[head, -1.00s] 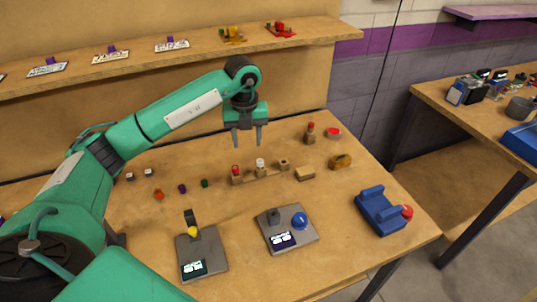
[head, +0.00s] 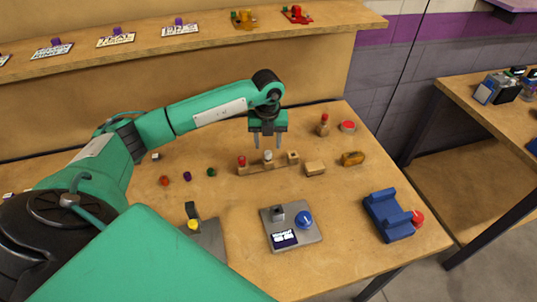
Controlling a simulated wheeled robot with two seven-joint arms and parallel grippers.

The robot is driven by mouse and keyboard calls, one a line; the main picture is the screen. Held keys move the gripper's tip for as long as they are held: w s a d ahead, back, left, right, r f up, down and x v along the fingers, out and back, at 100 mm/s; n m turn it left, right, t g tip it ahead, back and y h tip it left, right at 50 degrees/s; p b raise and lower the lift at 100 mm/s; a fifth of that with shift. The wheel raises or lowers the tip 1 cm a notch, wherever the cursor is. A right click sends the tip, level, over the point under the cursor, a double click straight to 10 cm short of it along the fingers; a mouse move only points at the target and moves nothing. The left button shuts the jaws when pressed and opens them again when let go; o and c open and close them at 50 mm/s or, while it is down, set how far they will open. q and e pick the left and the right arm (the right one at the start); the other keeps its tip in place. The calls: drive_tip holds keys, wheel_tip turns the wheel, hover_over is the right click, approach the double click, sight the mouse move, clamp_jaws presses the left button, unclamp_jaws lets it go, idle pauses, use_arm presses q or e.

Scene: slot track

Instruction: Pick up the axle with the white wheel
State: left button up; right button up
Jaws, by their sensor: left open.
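The axle with the white wheel (head: 268,156) stands upright in the middle of a small wooden rack (head: 256,169) on the table. A red-topped piece (head: 241,160) stands in the rack to its left, and a plain wooden block with a hole (head: 292,156) is at its right end. My left gripper (head: 268,143) is open, fingers pointing down, right above the white wheel. I cannot tell whether the fingertips are beside the wheel or still above it. My right gripper is not in view.
A blue holder (head: 384,214) is at right. A wooden block (head: 315,169), an orange-brown piece (head: 352,158) and another red-topped piece (head: 323,125) lie right of the rack.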

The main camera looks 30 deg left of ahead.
sight(268, 153)
use_arm(q)
wheel_tip(268, 153, down, 4)
drive_tip(key=shift+r+p, duration=0.15)
drive_tip(key=shift+p, duration=0.5)
drive_tip(key=shift+w+f, duration=0.1)
drive_tip(key=shift+f, duration=0.35)
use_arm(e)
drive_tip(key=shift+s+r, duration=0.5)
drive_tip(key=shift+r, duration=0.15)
use_arm(q)
clamp_jaws()
